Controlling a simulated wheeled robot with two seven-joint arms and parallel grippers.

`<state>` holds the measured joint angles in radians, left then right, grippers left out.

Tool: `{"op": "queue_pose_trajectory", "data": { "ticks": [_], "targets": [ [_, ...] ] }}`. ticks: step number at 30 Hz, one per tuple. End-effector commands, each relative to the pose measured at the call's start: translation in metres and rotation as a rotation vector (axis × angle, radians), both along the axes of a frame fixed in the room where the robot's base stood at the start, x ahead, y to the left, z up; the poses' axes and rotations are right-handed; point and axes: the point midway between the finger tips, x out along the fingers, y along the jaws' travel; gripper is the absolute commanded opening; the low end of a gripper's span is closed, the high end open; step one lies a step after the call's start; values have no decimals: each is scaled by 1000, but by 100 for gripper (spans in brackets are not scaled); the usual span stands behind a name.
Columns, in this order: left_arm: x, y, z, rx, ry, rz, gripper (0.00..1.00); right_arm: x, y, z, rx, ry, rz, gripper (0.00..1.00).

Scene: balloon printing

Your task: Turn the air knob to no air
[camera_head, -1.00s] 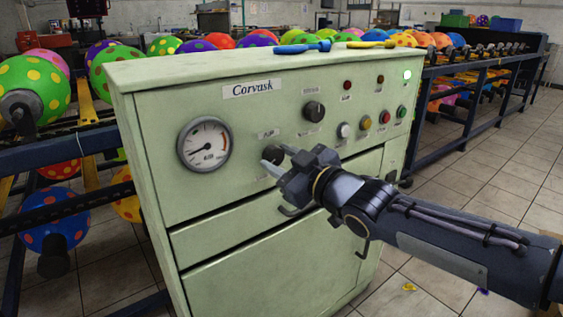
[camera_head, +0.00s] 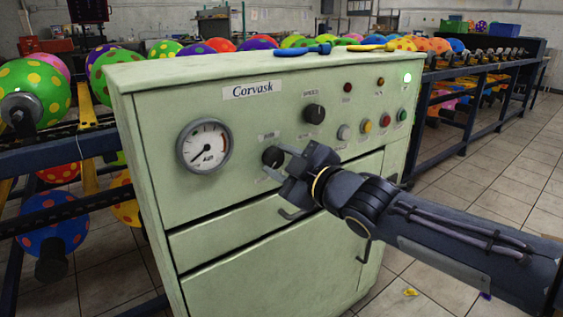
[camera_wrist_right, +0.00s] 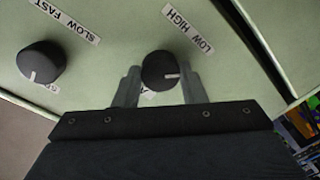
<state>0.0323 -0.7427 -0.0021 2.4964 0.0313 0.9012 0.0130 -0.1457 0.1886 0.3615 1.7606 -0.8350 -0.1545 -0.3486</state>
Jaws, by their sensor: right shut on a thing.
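The black air knob (camera_head: 272,156) sits on the front of the pale green "Corvask" control cabinet (camera_head: 225,110), right of the round gauge (camera_head: 204,146). My right gripper (camera_head: 276,162) is shut on this knob. In the right wrist view the knob (camera_wrist_right: 158,69) sits between the two grey fingers of the gripper (camera_wrist_right: 160,88), beside a "LOW HIGH" label. Its white mark points right in that view. The gauge needle points to the lower left. The knob's own label is partly hidden. My left gripper is not in view.
The speed knob (camera_head: 314,113) is above and right of the air knob, with several coloured buttons and lamps beyond it. Balloon racks stand behind on both sides; tiled floor is open at right.

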Motion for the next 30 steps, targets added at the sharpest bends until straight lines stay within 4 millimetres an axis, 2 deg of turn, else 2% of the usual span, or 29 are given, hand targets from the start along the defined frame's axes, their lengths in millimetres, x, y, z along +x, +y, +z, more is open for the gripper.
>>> {"op": "queue_pose_trajectory", "data": {
  "ticks": [5,6,11,21,30],
  "targets": [
    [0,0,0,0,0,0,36,0,0,-2,-4,2,0,15],
    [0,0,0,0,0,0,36,0,0,-2,-4,2,0,39],
    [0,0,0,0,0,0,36,0,0,-1,-3,2,0,59],
    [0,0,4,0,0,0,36,-3,-3,2,-1,0,-1,59],
    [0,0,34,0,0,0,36,-40,-33,7,-2,1,-4,59]
  ]
}}
